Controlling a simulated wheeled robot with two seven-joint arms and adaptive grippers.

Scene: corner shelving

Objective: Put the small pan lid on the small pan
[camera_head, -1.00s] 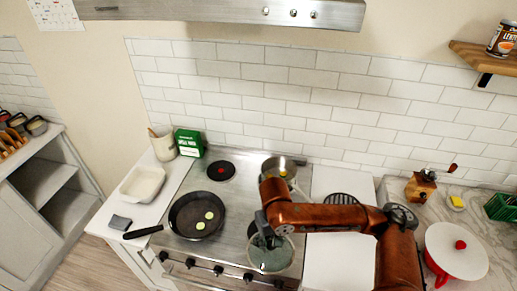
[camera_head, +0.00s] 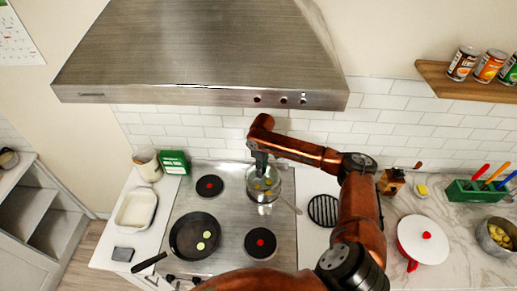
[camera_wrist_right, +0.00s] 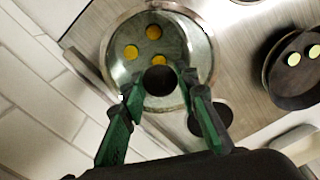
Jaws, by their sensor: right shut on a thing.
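The small pan (camera_head: 263,197) is a metal pan on the back right of the stove, its handle pointing to the lower right. Yellow pieces inside show through the glass small pan lid (camera_wrist_right: 122,72). My right gripper (camera_head: 262,168) is above the pan, pointing down. In the right wrist view my right gripper (camera_wrist_right: 160,88) is shut on the lid's dark round knob. The lid lies over the pan opening, roughly lined up with it. I cannot tell whether its rim touches the pan. My left gripper is not in view.
A black frying pan (camera_head: 183,248) with green slices sits front left on the stove. The front right burner (camera_head: 261,243) is bare. The range hood (camera_head: 205,60) hangs above the stove.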

